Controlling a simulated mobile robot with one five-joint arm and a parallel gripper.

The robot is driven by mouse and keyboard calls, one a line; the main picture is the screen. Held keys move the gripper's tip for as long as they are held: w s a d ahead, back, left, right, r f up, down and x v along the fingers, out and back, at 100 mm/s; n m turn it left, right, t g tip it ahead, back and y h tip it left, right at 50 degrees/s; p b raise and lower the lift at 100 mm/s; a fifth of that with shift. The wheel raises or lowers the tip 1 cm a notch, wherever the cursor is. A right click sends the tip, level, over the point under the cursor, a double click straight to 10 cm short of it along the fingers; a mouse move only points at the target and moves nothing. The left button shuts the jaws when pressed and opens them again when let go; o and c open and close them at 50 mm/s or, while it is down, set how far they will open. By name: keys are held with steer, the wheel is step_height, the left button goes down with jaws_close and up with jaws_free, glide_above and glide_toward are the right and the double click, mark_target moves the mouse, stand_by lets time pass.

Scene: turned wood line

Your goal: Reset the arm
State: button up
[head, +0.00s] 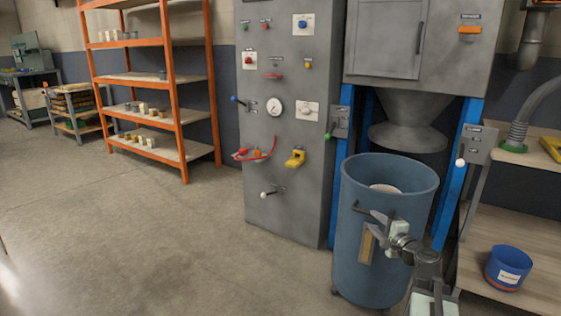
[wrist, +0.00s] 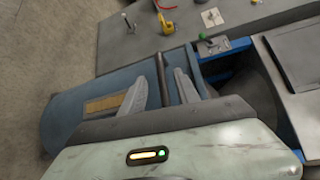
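My gripper (head: 378,225) is in front of the blue round bin (head: 345,262) in the head view, level with its upper part. In the wrist view the two grey fingers of my gripper (wrist: 163,84) stand apart, so it is open. A dark handle bar on the bin shows close to and between the fingers; I cannot tell whether they touch it. The bin (wrist: 75,118) lies just beyond the fingers there. A tan label is on its side. The bin stands under a grey hopper (head: 408,120), with something pale inside it.
A grey control panel (head: 285,125) with levers, a gauge and knobs stands left of the bin. Blue posts (head: 342,150) flank the bin. A wooden bench (head: 510,235) with a blue tub (head: 508,268) is at right. An orange shelf (head: 165,90) stands far left. The left floor is clear.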

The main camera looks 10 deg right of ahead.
steer(key=w+a+n+g+y+p, duration=0.2)
steer(key=a+n+g+y+p, duration=0.3)
steer(key=a, duration=1.7)
steer(key=s+a+f+n+g+p, duration=0.1)
steer(key=s+a+f+n+g, duration=0.35)
steer(key=a+n, duration=0.4)
steer(key=s+d+f+n+g+h, duration=0.1)
steer(key=s+f+n+g+h, duration=0.3)
steer(key=s+f, duration=0.5)
steer(key=s+d+g+h, duration=0.3)
steer(key=s+d+h, duration=0.1)
steer(key=s+d, duration=0.2)
step_height(320, 180, up, 38)
steer(key=p, duration=3.8)
steer(key=shift+a+r, duration=0.15)
steer(key=shift+a, duration=0.15)
steer(key=shift+w, duration=0.1)
